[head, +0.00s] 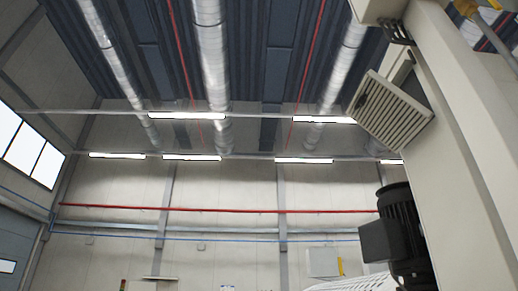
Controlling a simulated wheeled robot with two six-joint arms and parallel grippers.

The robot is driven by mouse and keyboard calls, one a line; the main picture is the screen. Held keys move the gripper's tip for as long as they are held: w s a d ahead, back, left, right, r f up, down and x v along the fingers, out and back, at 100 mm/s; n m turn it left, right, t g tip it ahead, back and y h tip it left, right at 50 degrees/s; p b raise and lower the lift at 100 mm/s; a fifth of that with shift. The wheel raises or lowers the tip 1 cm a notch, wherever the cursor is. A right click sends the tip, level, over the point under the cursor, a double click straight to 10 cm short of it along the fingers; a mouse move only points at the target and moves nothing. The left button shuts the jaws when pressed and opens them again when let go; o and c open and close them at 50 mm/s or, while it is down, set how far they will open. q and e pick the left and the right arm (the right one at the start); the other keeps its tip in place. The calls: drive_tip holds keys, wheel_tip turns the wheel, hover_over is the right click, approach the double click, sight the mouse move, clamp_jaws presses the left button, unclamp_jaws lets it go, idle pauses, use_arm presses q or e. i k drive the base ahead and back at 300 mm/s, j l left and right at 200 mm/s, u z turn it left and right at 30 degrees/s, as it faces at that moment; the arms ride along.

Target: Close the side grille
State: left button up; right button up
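The side grille (396,113) is a beige slatted panel at the upper right of the head view. It stands out at an angle from the side of the tall beige machine (465,130), so it looks open. A small dark spot shows near its left edge; I cannot tell whether it is a latch. Neither of my grippers is in view, and nothing is seen touching the grille.
A black motor (397,235) juts from the machine below the grille. A pale ribbed part (350,284) shows at the bottom edge. The space left of the grille is open up to the far hall wall (225,185). The floor is out of view.

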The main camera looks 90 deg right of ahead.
sight(392, 115)
drive_tip(key=z, duration=1.85)
